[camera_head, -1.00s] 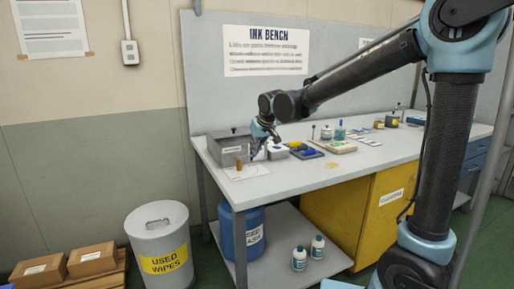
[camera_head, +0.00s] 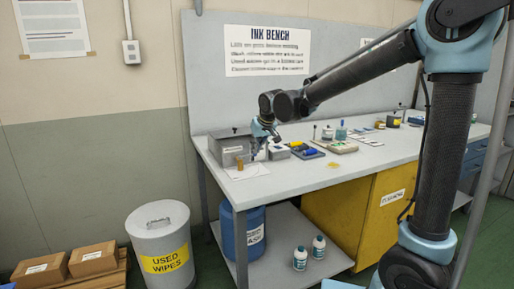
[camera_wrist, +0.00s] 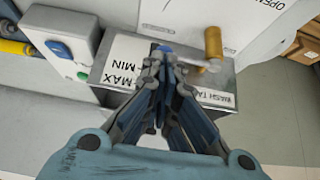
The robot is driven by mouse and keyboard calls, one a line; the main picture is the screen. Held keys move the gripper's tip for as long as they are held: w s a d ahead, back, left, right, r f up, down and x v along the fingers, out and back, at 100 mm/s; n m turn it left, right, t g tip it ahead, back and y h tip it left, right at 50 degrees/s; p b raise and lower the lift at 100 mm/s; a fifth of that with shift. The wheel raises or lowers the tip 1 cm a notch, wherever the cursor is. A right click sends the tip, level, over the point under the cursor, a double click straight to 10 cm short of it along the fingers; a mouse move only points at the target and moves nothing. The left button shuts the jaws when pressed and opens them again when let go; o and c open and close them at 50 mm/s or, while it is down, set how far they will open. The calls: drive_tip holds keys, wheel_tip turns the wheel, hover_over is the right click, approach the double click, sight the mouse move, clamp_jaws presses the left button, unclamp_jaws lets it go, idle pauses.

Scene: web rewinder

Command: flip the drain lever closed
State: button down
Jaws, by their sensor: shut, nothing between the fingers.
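The drain lever shows in the wrist view as an amber cylindrical grip (camera_wrist: 213,42) with a pale metal arm beside it. It stands at the grey wash tank (camera_wrist: 112,68), which carries white MAX/MIN and WASH TA... labels. The amber grip also shows at the tank's front in the head view (camera_head: 239,164). My gripper (camera_wrist: 163,52) is shut and empty, its fingertips over the tank's label, to the left of the amber grip in the wrist view. The fingers hide part of the label. Whether they touch the lever arm is unclear.
A white sheet with OPEN printed on it (camera_wrist: 258,22) lies beside the lever. A white box with a blue knob (camera_wrist: 60,52) stands close by the tank. Trays and bottles (camera_head: 341,131) stand farther right on the bench (camera_head: 300,180). A used-wipes bin (camera_head: 163,245) stands on the floor.

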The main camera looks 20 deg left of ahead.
drive_tip(key=shift+s+d, duration=0.25)
drive_tip(key=shift+s, duration=0.2)
drive_tip(key=w+d+v, duration=0.1)
drive_tip(key=v, duration=1.2)
drive_tip(key=shift+n+g+y, duration=0.3)
drive_tip(key=shift+n, duration=0.5)
drive_tip(key=x, duration=1.3)
drive_tip(key=shift+w+a, duration=0.3)
drive_tip(key=shift+a, duration=0.1)
drive_tip(key=shift+w+a+f, duration=0.25)
drive_tip(key=shift+w+a, duration=0.05)
drive_tip(key=shift+w, duration=0.05)
drive_tip(key=shift+s+d, duration=0.15)
